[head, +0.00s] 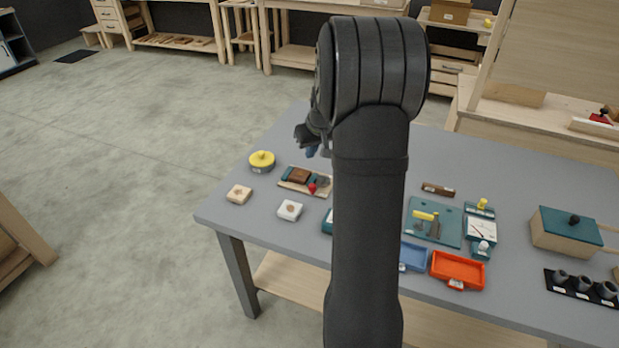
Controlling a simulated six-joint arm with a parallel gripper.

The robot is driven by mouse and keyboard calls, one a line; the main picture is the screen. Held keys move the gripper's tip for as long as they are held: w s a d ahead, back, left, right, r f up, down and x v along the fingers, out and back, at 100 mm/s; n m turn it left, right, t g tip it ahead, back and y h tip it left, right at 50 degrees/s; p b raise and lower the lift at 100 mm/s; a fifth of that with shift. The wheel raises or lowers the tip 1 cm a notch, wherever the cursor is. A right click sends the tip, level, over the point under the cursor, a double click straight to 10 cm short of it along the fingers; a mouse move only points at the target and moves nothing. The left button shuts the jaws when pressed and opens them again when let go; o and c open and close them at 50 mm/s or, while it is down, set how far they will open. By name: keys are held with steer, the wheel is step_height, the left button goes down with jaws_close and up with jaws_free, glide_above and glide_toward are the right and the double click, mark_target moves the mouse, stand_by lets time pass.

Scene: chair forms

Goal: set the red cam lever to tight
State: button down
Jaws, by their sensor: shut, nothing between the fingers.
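A small red knob (312,188), likely the end of the red cam lever, shows at the front of a wooden board (289,186) on the left part of the table. A brown block (299,175) and a dark grey round part sit on the same board beside it. The lever's setting is too small to read. My gripper (311,150) is above and behind the board, partly hidden by my arm. It is shut and empty, apart from the lever.
A yellow-topped round pot (262,161), a wooden block (239,194) and a white block (290,210) stand near the board. Right of my arm are a teal plate (449,232), blue tray (412,257), orange tray (458,270) and teal-lidded box (567,232). My arm hides the table's middle.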

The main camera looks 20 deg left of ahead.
mark_target(317, 182)
steer(key=shift+a+f+n, duration=0.55)
steer(key=shift+a+n, duration=0.05)
steer(key=x, duration=1)
steer(key=shift+f, duration=0.25)
steer(key=d, duration=0.1)
steer(key=s+d, duration=0.1)
steer(key=s, duration=0.1)
steer(key=shift+d+r, duration=0.25)
steer(key=shift+d, duration=0.15)
steer(key=shift+s+d, duration=0.15)
steer(key=shift+d, duration=0.15)
